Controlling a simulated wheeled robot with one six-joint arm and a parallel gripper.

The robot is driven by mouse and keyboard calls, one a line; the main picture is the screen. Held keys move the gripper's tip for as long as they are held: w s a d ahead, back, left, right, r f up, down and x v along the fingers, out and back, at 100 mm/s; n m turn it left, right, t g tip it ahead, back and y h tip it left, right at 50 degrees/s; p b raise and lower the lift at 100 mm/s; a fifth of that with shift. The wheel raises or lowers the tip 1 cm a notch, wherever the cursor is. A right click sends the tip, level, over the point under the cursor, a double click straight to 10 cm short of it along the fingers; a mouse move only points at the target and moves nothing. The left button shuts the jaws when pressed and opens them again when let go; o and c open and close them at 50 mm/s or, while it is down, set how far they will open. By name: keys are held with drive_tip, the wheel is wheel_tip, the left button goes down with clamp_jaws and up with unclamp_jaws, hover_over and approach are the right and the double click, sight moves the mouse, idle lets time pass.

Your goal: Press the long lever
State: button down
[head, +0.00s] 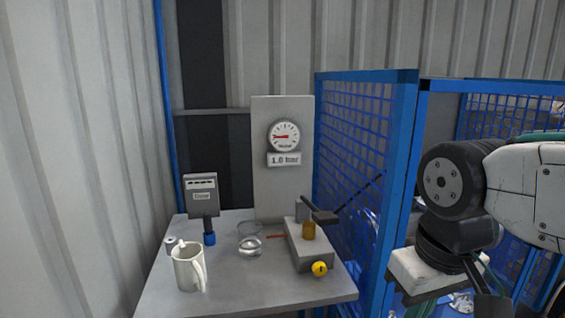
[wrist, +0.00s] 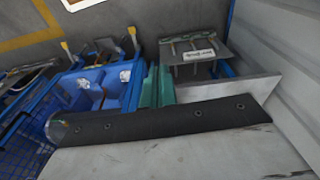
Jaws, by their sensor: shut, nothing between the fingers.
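The long lever (head: 361,193) shows in the head view as a thin dark rod slanting up to the right. It extends from a dark arm on a grey block (head: 310,251) at the right side of the table. A brass cylinder (head: 308,230) stands on the block beneath the arm. My gripper (wrist: 157,80) shows in the wrist view with its teal fingers shut together and empty. In the head view my wrist is at the lower right, well apart from the lever, and the fingertips are not clear there. I cannot make out the lever in the wrist view.
The grey table (head: 240,297) holds a white mug (head: 188,269), a yellow ball-like knob (head: 319,269) and a clear glass item (head: 249,246). A dial gauge (head: 284,136) reading 1.0 bar is on a panel behind. A blue mesh fence (head: 355,140) stands right of the table.

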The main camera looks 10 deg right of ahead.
idle(0.5)
drive_tip(key=w+d+r+t, duration=0.1)
drive_tip(key=w+r, duration=0.3)
drive_tip(key=w, duration=1.2)
drive_tip(key=w+d+r+t, duration=0.1)
drive_tip(key=w+r+t, duration=0.3)
drive_tip(key=w, duration=1.2)
drive_tip(key=shift+d+r+m, duration=0.15)
drive_tip(key=shift+r+m, duration=0.25)
drive_tip(key=shift+r, duration=0.3)
drive_tip(key=shift+w, duration=0.1)
hover_over(324, 214)
drive_tip(key=s, duration=0.1)
wheel_tip(324, 214, down, 9)
drive_tip(key=shift+d+r, duration=0.1)
drive_tip(key=shift+r, duration=0.05)
drive_tip(key=f, duration=0.3)
drive_tip(key=shift+s, duration=0.4)
drive_tip(key=shift+f, duration=0.35)
drive_tip(key=shift+s+f, duration=0.1)
